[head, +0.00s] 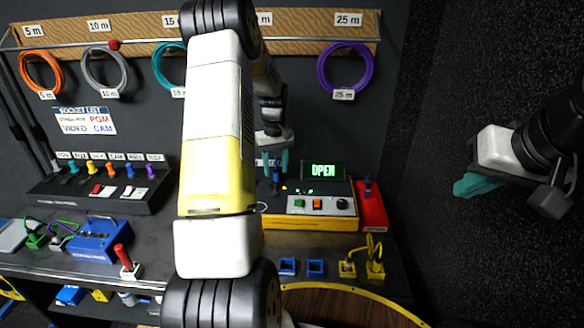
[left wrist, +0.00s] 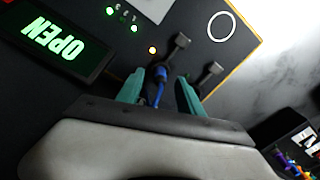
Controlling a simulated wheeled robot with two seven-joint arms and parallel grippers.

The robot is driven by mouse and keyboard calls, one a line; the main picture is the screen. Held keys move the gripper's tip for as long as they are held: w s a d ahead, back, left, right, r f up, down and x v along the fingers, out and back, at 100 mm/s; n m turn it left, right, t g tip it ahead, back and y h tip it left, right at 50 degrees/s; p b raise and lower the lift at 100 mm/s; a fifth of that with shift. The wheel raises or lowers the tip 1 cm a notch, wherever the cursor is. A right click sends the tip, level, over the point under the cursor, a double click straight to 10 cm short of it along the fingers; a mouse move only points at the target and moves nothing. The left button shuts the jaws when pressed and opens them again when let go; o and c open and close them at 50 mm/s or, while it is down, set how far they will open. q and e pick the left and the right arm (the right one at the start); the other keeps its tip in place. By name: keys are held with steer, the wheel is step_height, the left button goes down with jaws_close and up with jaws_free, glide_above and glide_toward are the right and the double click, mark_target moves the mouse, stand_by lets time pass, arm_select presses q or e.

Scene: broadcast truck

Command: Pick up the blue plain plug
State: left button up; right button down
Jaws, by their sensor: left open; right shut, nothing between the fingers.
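A blue plug (left wrist: 160,92) shows between the two teal fingers of my left gripper (left wrist: 160,88) in the left wrist view. It stands at the yellow-edged console (left wrist: 225,80). The fingers are open on either side of it, and I cannot tell whether they touch it. In the head view my left gripper (head: 275,160) is over the left part of the console (head: 310,222), with the blue plug (head: 276,179) just below the fingertips. My right gripper (head: 476,186) is shut and empty at the far right, away from the bench.
The lit OPEN display (head: 323,171) stands at the console's back. A red block (head: 371,212) with another blue plug (head: 367,184) is right of it. A rack (head: 100,192) of coloured plugs is at the left. Blue and yellow sockets (head: 315,267) lie in front.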

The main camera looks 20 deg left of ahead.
mark_target(276, 177)
arm_select(q)
step_height(276, 177, down, 2)
steer(key=shift+f, duration=0.25)
jaws_close()
steer(key=shift+r, duration=0.1)
